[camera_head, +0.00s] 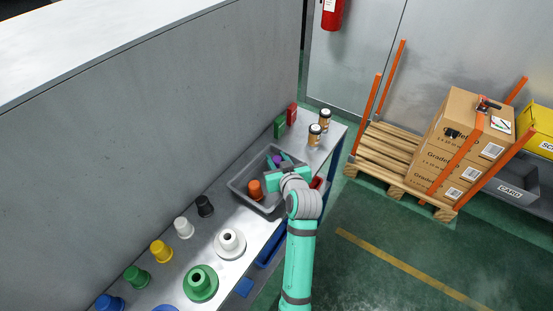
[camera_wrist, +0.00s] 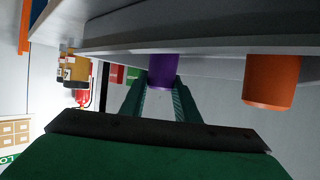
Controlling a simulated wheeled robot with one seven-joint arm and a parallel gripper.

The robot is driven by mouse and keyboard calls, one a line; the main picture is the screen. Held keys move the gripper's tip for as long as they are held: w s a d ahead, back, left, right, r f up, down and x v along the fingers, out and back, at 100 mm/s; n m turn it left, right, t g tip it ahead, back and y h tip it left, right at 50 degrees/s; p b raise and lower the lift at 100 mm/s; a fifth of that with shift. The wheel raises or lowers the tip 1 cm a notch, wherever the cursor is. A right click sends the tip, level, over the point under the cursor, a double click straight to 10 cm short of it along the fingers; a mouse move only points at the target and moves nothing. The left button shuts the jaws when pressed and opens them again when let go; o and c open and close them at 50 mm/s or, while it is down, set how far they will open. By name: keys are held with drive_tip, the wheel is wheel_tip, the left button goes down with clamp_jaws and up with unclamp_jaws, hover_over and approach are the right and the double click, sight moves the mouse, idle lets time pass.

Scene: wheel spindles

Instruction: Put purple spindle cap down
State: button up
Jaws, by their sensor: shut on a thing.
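The purple spindle cap (camera_wrist: 163,74) is between the two fingers of my gripper (camera_wrist: 160,98) in the wrist view. My gripper is shut on it. In the head view a small part of the purple cap (camera_head: 276,160) shows at my gripper (camera_head: 277,163), over the grey tray (camera_head: 238,183). An orange cap (camera_head: 255,189) sits in the tray to the left of my gripper; the orange cap also shows at the right of the wrist view (camera_wrist: 271,81). I cannot tell whether the purple cap touches the tray floor.
Black (camera_head: 205,206), white (camera_head: 183,228), yellow (camera_head: 161,251), green (camera_head: 137,277) and blue (camera_head: 109,303) caps line the bench. White (camera_head: 230,244) and green (camera_head: 200,283) flanged spindles stand in front. Two jars (camera_head: 314,135) and green and red boxes (camera_head: 280,127) stand beyond the tray. A wall runs behind.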

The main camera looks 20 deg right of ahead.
drive_tip(key=shift+s+d, duration=0.1)
drive_tip(key=o, duration=1)
drive_tip(key=shift+f, duration=0.1)
drive_tip(key=v, duration=1.2)
drive_tip(key=shift+r, duration=0.2)
